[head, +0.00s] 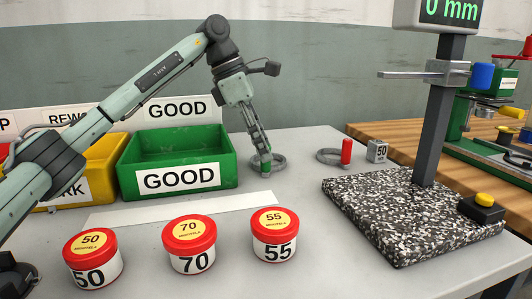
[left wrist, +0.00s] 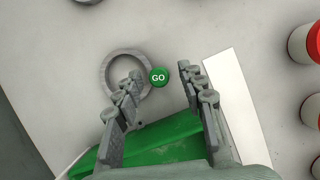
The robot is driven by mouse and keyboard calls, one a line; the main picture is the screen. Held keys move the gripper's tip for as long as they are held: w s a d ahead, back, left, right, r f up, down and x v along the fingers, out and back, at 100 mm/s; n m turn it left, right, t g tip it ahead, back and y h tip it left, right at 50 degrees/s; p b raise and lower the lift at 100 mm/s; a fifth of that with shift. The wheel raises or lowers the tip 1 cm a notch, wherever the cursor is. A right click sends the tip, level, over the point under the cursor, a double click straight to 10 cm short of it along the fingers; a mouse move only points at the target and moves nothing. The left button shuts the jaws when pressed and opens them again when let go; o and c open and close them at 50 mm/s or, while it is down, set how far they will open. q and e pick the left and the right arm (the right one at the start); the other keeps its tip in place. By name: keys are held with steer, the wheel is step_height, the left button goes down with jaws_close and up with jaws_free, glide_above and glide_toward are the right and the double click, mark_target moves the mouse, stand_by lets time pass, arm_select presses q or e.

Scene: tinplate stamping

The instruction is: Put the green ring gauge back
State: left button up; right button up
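The green ring gauge is a grey ring (head: 280,163) with a green handle marked GO (left wrist: 159,77); it lies flat on the grey table, right of the green GOOD bin. The ring also shows in the left wrist view (left wrist: 107,66). My left gripper (head: 263,166) points down at the gauge. In the left wrist view its fingers (left wrist: 159,70) are open, one on each side of the green handle, with visible gaps. One finger covers part of the ring. In the head view the fingers mostly hide the handle. My right gripper is in no view.
A ring gauge with a red handle (head: 346,151) lies to the right, beside a grey 50 block (head: 377,151). The green GOOD bin (head: 180,180) stands left. Red-lidded jars (head: 190,245) stand in front, behind them a white strip (head: 180,210). A speckled gauge stand (head: 390,225) is right.

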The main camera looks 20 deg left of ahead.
arm_select(q)
steer(key=v, duration=0.9)
steer(key=shift+a+r+p, duration=0.2)
steer(key=shift+r+p, duration=0.15)
steer(key=shift+p, duration=0.05)
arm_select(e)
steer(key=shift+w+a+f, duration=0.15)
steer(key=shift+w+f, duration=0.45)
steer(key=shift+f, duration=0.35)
arm_select(q)
steer(key=shift+s, duration=0.1)
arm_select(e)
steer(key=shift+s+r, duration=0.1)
